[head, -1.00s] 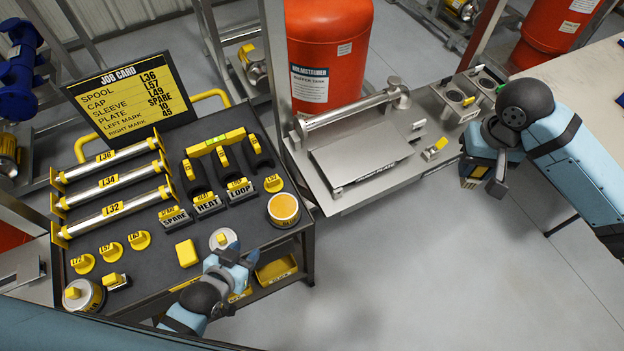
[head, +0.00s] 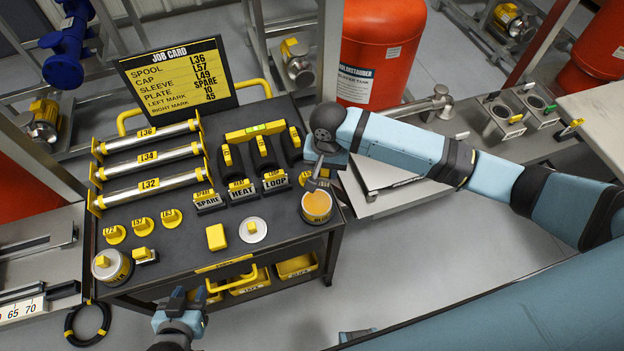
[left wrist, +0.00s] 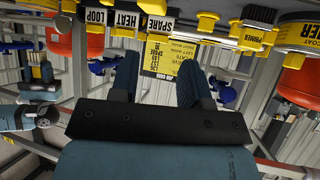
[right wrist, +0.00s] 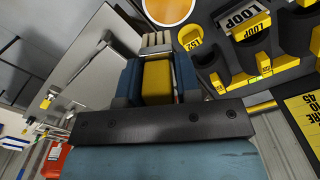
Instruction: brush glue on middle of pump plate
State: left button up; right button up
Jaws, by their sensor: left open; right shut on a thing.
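My right gripper (head: 322,168) is shut on a brush with a yellow handle (right wrist: 157,82) and pale bristles (right wrist: 156,40). It hangs just above the open pot (head: 317,207) of amber glue at the cart's right corner. The pot also shows in the right wrist view (right wrist: 168,8). I cannot tell whether the bristles touch the glue. My left gripper (head: 180,303) is open and empty in front of the cart. A steel surface (head: 374,172), perhaps the pump plate, is partly hidden behind my right arm; a steel panel shows in the right wrist view (right wrist: 88,52).
The cart (head: 160,240) holds several spools (head: 150,175), yellow caps, a yellow block (head: 216,237), a round lid (head: 253,229) and a closed tin (head: 112,267). The job card (head: 180,75) stands behind. A red tank (head: 380,50) is beyond my right arm. Open floor lies front right.

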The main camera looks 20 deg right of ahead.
jog(key=shift+m, duration=0.6)
jog(key=f+b, duration=0.3)
jog(key=a+f+b, duration=0.1)
jog(key=f+b, duration=0.1)
jog(key=f, duration=0.1)
jog(key=a+f+b, duration=0.1)
jog(key=f+b, duration=0.2)
jog(key=f, duration=0.1)
jog(key=shift+s+b, duration=0.15)
jog(key=shift+b, duration=0.15)
jog(key=shift+f, duration=0.45)
dwell(0.8)
jog(key=shift+s+f+p, duration=0.15)
jog(key=shift+f+p, duration=0.05)
jog(key=shift+p, duration=0.45)
dwell(2.0)
